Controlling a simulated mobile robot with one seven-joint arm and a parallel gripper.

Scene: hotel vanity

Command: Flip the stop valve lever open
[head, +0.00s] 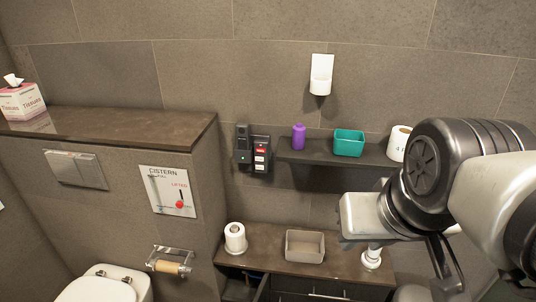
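A white panel (158,201) marked CISTERN is fixed to the face of the low wall at the left. A small lever with a round red knob (180,204) is on its lower right part. I take this as the stop valve lever. Its exact angle is too small to tell. My arm comes in from the right edge, and my gripper (441,268) is at the lower right, far from the panel and touching nothing that I can see. Its fingers are dark and partly hidden, so I cannot tell how far apart they are.
A toilet (97,290) and a paper holder (171,262) are below the panel. A counter (275,243) holds a paper roll (235,238) and a beige bin (305,246). A shelf (315,158) carries a purple bottle (299,136) and teal box (349,142). The space before the panel is clear.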

